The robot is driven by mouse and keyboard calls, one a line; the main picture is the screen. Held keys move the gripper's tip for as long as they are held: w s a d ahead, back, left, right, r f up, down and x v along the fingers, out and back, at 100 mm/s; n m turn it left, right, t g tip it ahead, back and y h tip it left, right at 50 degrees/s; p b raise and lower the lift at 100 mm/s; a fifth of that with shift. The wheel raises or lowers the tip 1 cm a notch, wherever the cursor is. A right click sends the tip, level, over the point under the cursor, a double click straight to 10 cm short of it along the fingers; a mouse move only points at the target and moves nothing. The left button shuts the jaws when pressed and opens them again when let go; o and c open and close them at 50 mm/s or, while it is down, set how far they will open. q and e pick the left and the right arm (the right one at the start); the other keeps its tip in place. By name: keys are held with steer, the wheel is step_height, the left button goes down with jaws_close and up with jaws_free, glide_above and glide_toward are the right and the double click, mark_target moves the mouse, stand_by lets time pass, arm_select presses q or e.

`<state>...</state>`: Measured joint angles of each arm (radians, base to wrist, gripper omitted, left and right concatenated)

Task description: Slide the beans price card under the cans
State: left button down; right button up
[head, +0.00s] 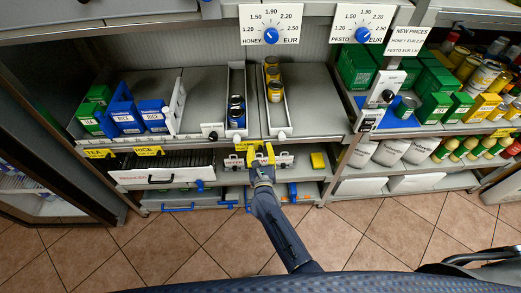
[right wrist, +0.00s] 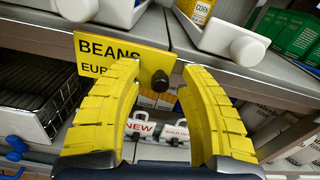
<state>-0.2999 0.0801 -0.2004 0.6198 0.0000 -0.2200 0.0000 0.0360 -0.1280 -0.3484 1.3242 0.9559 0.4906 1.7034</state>
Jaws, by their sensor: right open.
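The beans price card (right wrist: 100,52) is a yellow plate lettered BEANS and EUR with a black knob (right wrist: 160,80), at the shelf's front edge in the right wrist view. My right gripper (right wrist: 158,70) has its yellow fingers apart, with the knob between the tips. Its right finger stands clear of the lettering; the left covers part of it. In the head view the right gripper (head: 262,152) reaches the shelf edge below two narrow channels. My left gripper is out of view.
Rice and tea cards (head: 148,150) hang further left on the same edge. A drawer (head: 160,176) is at lower left. A price board with a blue dial (head: 271,35) hangs above. The floor in front is clear.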

steer(key=s, duration=1.2)
steer(key=shift+a, duration=0.1)
steer(key=s, duration=0.5)
steer(key=w, duration=1.7)
steer(key=shift+c, duration=0.2)
jaws_close()
stand_by(0.4)
